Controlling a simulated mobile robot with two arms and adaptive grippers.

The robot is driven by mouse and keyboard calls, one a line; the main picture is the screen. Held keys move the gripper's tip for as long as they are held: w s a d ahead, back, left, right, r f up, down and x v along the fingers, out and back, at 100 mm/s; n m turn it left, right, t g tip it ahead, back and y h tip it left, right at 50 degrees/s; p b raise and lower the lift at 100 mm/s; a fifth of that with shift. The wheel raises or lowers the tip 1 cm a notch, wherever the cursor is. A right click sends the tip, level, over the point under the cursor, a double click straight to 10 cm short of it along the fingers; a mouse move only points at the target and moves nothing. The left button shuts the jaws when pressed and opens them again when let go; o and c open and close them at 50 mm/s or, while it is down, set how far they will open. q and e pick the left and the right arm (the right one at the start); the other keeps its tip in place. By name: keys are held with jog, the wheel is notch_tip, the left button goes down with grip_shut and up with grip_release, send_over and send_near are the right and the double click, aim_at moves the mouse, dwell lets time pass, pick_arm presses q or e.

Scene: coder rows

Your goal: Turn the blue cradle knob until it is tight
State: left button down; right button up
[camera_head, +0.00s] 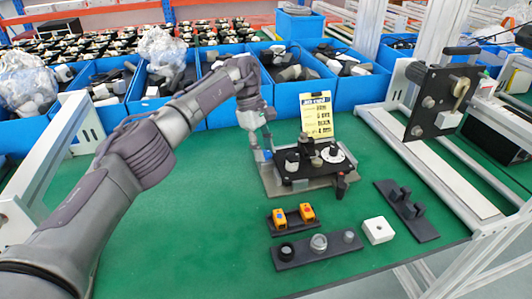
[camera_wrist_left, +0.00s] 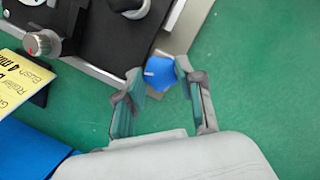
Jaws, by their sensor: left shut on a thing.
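The blue cradle knob (camera_wrist_left: 159,73) sits at the edge of the cradle's metal plate (camera_wrist_left: 178,32) in the left wrist view, with a pale mark on its face. My left gripper (camera_wrist_left: 160,80) has its two fingers on either side of the knob and is shut on it. In the head view my left gripper (camera_head: 263,153) reaches down at the left side of the cradle (camera_head: 320,171). The knob is mostly hidden there by the fingers. My right gripper is out of view.
A yellow card (camera_head: 316,113) stands behind the cradle. In front lie a holder with two orange pieces (camera_head: 306,212), a dark tray (camera_head: 290,253), a white block (camera_head: 378,230) and a dark strip (camera_head: 421,226). Blue bins (camera_head: 300,95) line the back.

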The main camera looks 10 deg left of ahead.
pick_arm(q)
jog(key=shift+m+g, duration=0.3)
jog(key=shift+m, duration=1)
jog(key=c, duration=0.9)
grip_release()
jog(key=shift+o, duration=0.2)
